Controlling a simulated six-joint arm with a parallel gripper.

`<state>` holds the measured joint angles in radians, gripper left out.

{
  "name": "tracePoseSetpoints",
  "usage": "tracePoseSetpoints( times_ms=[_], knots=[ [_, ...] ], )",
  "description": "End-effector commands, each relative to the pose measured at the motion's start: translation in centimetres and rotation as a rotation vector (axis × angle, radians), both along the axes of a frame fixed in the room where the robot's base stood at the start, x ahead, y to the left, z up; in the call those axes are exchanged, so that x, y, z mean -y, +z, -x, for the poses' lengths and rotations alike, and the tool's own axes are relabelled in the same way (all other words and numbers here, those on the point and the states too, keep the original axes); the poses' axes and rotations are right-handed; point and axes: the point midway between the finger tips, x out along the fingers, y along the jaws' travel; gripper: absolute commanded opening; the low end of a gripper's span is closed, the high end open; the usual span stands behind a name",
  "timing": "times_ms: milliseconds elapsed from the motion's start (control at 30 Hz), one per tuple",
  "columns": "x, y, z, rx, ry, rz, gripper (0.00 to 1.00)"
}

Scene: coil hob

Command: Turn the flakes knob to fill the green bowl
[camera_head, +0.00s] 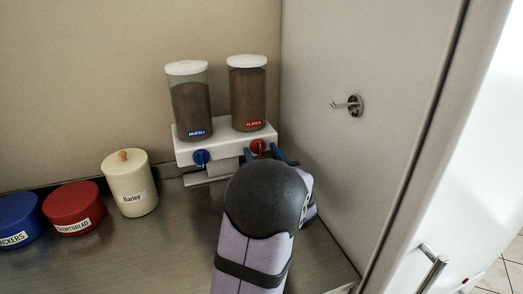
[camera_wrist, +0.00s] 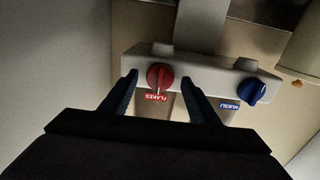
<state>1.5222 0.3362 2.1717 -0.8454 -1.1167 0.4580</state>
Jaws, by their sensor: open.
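The flakes knob (camera_head: 258,146) is red and sits on the right of the white dispenser base, below the flakes canister (camera_head: 248,94). In the wrist view the red knob (camera_wrist: 159,76) shows above the red FLAKES label, with a pale pointer mark. My gripper (camera_head: 263,152) is open at the knob, its blue fingers pointing at the base. In the wrist view my gripper (camera_wrist: 159,77) has one fingertip either side of the knob, with gaps between. I cannot tell whether the tips reach level with it. No green bowl shows; my arm hides part of the counter.
The blue muesli knob (camera_head: 201,157) is on the left of the base (camera_head: 228,146), under the muesli canister (camera_head: 190,105). Barley (camera_head: 129,184), red (camera_head: 73,206) and blue (camera_head: 18,219) canisters stand left. A wall panel with a hook (camera_head: 350,104) bounds the right.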

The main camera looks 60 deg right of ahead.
Motion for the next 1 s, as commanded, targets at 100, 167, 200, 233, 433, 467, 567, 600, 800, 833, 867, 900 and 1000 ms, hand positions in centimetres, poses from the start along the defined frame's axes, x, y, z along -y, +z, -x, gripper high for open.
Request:
tracePoseSetpoints(
  times_ms=[100,167,200,233,433,467,567,600,800,833,867,900,1000],
  knots=[
    [0.35,-0.02,-0.34,0.001,-0.001,-0.001,0.56],
    [0.41,-0.03,-0.4,0.001,-0.001,-0.001,0.56],
    [0.42,-0.03,-0.41,0.001,-0.001,-0.001,0.56],
    [0.43,-0.03,-0.4,0.001,-0.001,-0.001,0.56],
    [0.41,-0.03,-0.4,0.001,-0.001,-0.001,0.41],
    [0.41,-0.03,-0.4,0.001,-0.001,-0.001,0.34],
    [0.4,-0.02,-0.39,0.001,-0.001,-0.001,0.14],
    [0.4,-0.02,-0.39,0.001,-0.001,-0.001,0.14],
    [0.4,0.02,-0.38,0.008,-0.001,-0.008,0.14],
    [0.4,0.04,-0.38,0.011,-0.001,-0.011,0.14],
    [0.4,0.05,-0.38,0.016,-0.001,-0.016,0.14],
    [0.4,0.08,-0.38,0.024,-0.001,-0.024,0.14],
    [0.4,0.13,-0.38,0.05,-0.001,-0.05,0.14]
  ],
)
